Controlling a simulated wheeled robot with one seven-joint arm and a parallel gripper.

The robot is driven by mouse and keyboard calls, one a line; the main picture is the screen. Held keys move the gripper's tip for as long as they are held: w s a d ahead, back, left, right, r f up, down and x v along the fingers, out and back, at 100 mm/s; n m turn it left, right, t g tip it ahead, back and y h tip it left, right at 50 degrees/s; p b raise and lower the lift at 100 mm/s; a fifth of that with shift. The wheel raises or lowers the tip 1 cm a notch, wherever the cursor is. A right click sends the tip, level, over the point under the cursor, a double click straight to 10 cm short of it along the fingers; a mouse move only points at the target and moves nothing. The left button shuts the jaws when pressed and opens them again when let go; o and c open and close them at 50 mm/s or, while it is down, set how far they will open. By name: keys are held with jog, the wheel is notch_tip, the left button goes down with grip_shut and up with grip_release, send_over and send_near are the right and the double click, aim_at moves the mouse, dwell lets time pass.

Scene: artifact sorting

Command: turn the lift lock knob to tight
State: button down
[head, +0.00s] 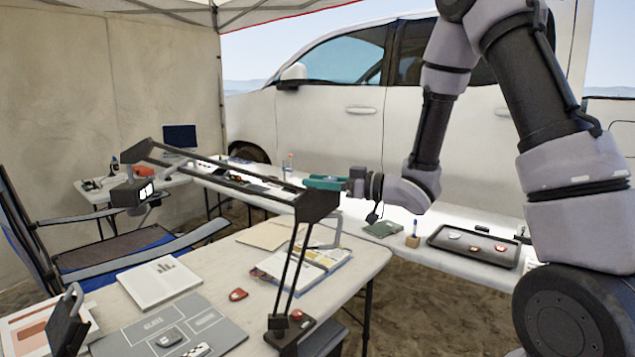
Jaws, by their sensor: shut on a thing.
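A black jointed boom arm (225,177) stands on the near table, with a dark elbow block (317,206) and a boxy head (130,194) at its far left end. My gripper (314,184), with teal fingers, comes in from the right at the top of the elbow block. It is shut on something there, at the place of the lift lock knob. The knob itself is too small and hidden to make out, and its setting cannot be read. A small red part (297,314) shows on the boom's base (290,330).
The near table (225,262) holds an open book (318,262), papers, a grey sorting mat (215,330) and a red piece (238,295). The far table carries a dark tray (474,246). A folding chair (110,255) stands left. A white car (330,125) is behind.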

aim_at(335, 179)
jog(key=m+t+h, duration=0.4)
jog(key=h, duration=0.1)
jog(key=w+d+m+t+h, duration=0.1)
jog(key=m+t+h, duration=0.3)
jog(key=m+h, duration=0.1)
jog(key=w+d+m+t+h, duration=0.1)
jog(key=m+t+h, duration=0.2)
jog(key=h, duration=0.3)
jog(key=shift+d+m+t, duration=0.25)
jog(key=shift+m+t, duration=0.15)
jog(key=shift+m, duration=0.4)
jog(key=shift+d+m+g+h, duration=0.15)
jog(key=shift+d+m+h, duration=0.1)
jog(key=shift+m+h, duration=0.7)
jog(key=shift+d+m+g+h, duration=0.25)
jog(key=shift+m+h, duration=0.2)
jog(key=shift+h, duration=0.85)
jog(key=shift+d+m+g+h, duration=0.1)
jog(key=shift+d+m+h, duration=0.15)
jog(key=shift+m+h, duration=0.7)
jog(key=shift+h, duration=0.4)
jog(key=c, duration=0.7)
grip_release()
jog(key=shift+c, duration=0.2)
